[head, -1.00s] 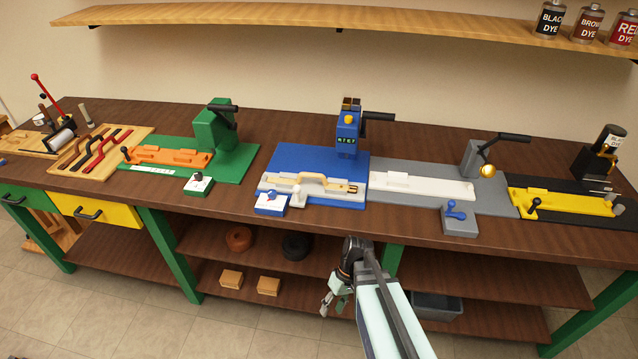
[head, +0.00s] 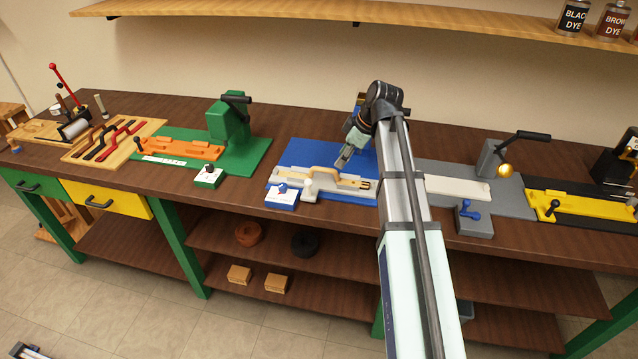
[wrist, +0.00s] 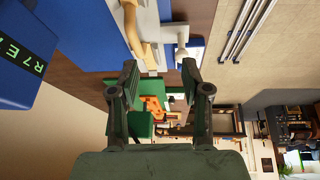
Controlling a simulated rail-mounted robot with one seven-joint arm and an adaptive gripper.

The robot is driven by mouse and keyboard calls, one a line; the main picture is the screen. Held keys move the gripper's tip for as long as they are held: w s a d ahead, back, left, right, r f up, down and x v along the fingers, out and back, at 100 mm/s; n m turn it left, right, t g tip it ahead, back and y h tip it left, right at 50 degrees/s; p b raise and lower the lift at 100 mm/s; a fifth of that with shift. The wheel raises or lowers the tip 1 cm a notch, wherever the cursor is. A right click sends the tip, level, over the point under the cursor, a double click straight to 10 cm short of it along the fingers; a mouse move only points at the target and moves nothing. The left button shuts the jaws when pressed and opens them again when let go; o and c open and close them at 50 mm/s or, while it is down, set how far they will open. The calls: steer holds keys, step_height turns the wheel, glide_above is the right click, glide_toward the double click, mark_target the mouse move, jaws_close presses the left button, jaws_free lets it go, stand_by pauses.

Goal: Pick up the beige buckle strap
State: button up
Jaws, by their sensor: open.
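The beige buckle strap (head: 325,174) lies in the pale fixture (head: 298,184) on the blue station, its middle arched up and its dark buckle end at the right. In the wrist view part of the strap (wrist: 144,42) shows at the top, beyond the fingers. My gripper (head: 342,163) is just above and behind the strap's right half in the head view, apart from it as far as I can tell. In the wrist view my gripper (wrist: 157,80) has its two fingers spread with nothing between them.
The blue machine shows in the wrist view (wrist: 22,60), left of my gripper. The green station (head: 235,130) is to the left, the grey station (head: 478,170) to the right.

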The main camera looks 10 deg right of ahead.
steer(key=n+t, duration=0.1)
glide_toward(324, 170)
steer(key=shift+h, duration=0.3)
steer(key=p+x, duration=0.2)
steer(key=x, duration=0.1)
steer(key=p+x, duration=0.1)
steer(key=x, duration=0.1)
steer(key=shift+w+a, duration=0.35)
steer(key=shift+a, duration=0.1)
steer(key=shift+d+p+x, duration=0.1)
steer(key=shift+p+x, duration=0.55)
steer(key=shift+x, duration=0.7)
steer(key=shift+d+p+x, duration=0.15)
steer(key=shift+p+x, duration=0.45)
steer(key=shift+x, duration=0.7)
steer(key=shift+f, duration=0.1)
jaws_close()
